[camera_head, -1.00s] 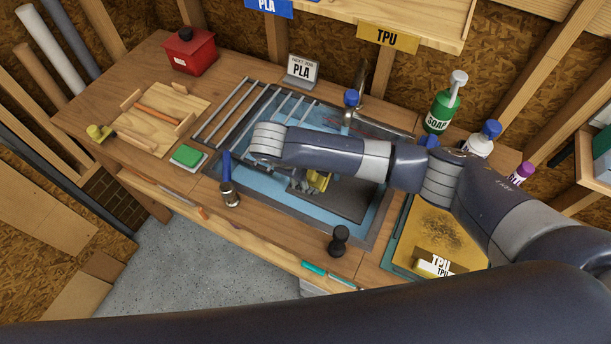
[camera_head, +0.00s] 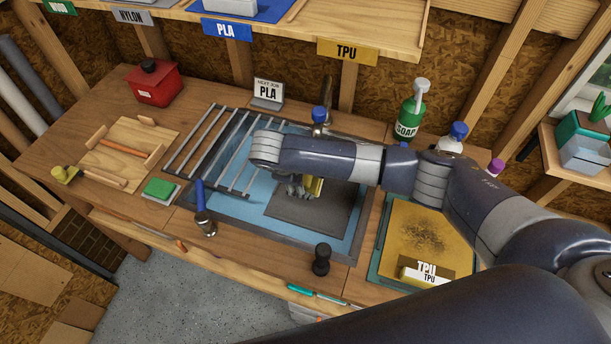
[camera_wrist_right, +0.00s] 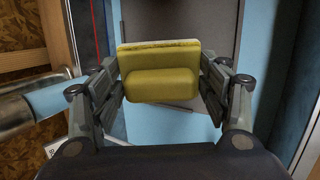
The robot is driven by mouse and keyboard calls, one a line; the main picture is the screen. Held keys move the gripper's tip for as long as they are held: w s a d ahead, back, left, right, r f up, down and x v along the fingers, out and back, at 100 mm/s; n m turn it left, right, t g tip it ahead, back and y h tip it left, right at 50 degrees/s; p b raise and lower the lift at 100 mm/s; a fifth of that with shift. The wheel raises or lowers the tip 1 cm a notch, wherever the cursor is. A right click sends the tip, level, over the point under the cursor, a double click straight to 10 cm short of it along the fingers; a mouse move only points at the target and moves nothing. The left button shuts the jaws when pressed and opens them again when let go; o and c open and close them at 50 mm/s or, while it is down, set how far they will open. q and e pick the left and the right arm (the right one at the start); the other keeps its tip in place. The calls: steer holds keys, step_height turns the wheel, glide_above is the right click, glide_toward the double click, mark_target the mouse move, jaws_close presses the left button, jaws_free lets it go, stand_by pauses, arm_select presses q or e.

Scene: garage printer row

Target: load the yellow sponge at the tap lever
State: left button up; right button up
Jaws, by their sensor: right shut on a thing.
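The yellow sponge (camera_head: 314,187) is in my right gripper (camera_head: 303,188), above the dark plate in the blue sink. In the right wrist view the sponge (camera_wrist_right: 160,78) sits between the two fingers of the right gripper (camera_wrist_right: 160,88), which are shut on its sides. It has a paler strip along its far edge. The tap (camera_head: 326,95) stands at the back of the sink, with a blue lever (camera_head: 319,114) on it. The sponge is apart from the lever, on the near side. My right forearm partly covers the sink. My left gripper is not in view.
A metal rack (camera_head: 213,145) spans the sink's left part. A blue-handled tool (camera_head: 201,208) and a black knob (camera_head: 321,260) stand at the front edge. The soap bottle (camera_head: 411,112) is behind right. A green sponge (camera_head: 158,188) lies left. A stained board (camera_head: 428,235) lies right.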

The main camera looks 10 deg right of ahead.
stand_by(0.3)
steer(key=shift+s+a+r+p, duration=0.1)
steer(key=shift+s+a+p, duration=0.5)
steer(key=shift+a, duration=0.3)
steer(key=shift+s+a+p, duration=0.3)
steer(key=shift+s+a, duration=0.25)
steer(key=shift+a, duration=0.25)
steer(key=shift+s+a+p, duration=0.35)
steer(key=shift+s+a, duration=0.25)
steer(key=shift+a, duration=0.25)
steer(key=shift+s+a+p, duration=0.3)
steer(key=shift+s+a, duration=0.25)
steer(key=shift+a, duration=0.25)
steer(key=s+a+r+p, duration=0.2)
steer(key=a+r+p, duration=0.1)
steer(key=a, duration=0.1)
steer(key=shift+s+r, duration=0.35)
steer(key=shift+r, duration=0.05)
